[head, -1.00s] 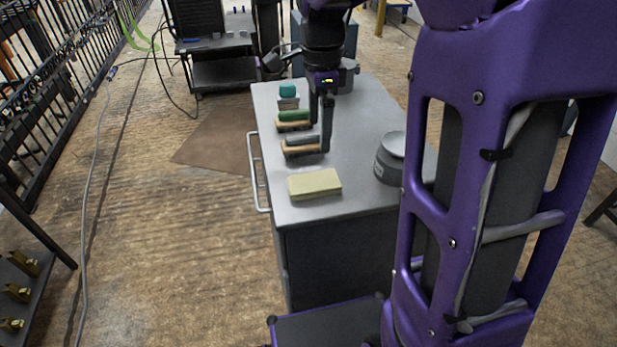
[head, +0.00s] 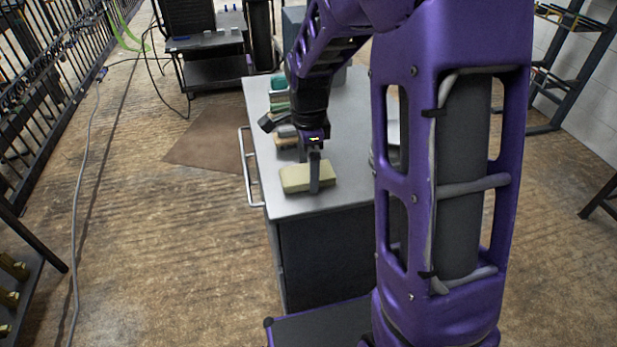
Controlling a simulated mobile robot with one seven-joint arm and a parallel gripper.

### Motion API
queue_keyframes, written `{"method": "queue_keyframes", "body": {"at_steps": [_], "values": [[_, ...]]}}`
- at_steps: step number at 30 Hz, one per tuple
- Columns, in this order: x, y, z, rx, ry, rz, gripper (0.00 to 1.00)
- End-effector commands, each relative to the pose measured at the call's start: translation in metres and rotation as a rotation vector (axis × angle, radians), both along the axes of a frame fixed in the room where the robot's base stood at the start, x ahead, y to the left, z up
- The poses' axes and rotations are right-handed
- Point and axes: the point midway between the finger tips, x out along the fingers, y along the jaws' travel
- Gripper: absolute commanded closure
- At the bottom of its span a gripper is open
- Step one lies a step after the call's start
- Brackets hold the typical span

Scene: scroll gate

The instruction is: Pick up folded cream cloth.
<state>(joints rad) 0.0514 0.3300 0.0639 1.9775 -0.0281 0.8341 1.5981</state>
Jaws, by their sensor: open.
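The folded cream cloth (head: 294,179) lies flat near the front edge of the grey cart top (head: 343,194). My gripper (head: 314,186) points down at the cloth, right of its middle. One dark finger stands in front of the cloth and overlaps it in the picture. The other finger is mostly hidden behind it. The gripper is open. I cannot tell whether the fingers touch the cloth.
Behind the cloth lie brushes with wooden bases (head: 286,141), partly hidden by my gripper, and a teal item (head: 278,83). A grey round object at the right is mostly hidden by my arm. A handle (head: 248,165) runs along the cart's left side.

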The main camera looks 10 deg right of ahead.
Motion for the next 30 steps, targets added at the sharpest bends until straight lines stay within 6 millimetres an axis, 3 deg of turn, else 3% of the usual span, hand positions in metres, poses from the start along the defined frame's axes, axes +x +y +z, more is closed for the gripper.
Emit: {"method": "queue_keyframes", "body": {"at_steps": [8, 20, 26, 30], "values": [[0.0, 0.0, -0.003, 0.0, 0.0, 0.0, 0.02], [0.0, 0.0, -0.002, 0.0, 0.0, 0.0, 0.74], [0.0, 0.0, -0.002, 0.0, -0.001, 0.0, 0.75], [0.001, 0.0, 0.009, 0.0, -0.004, 0.0, 0.75]]}}
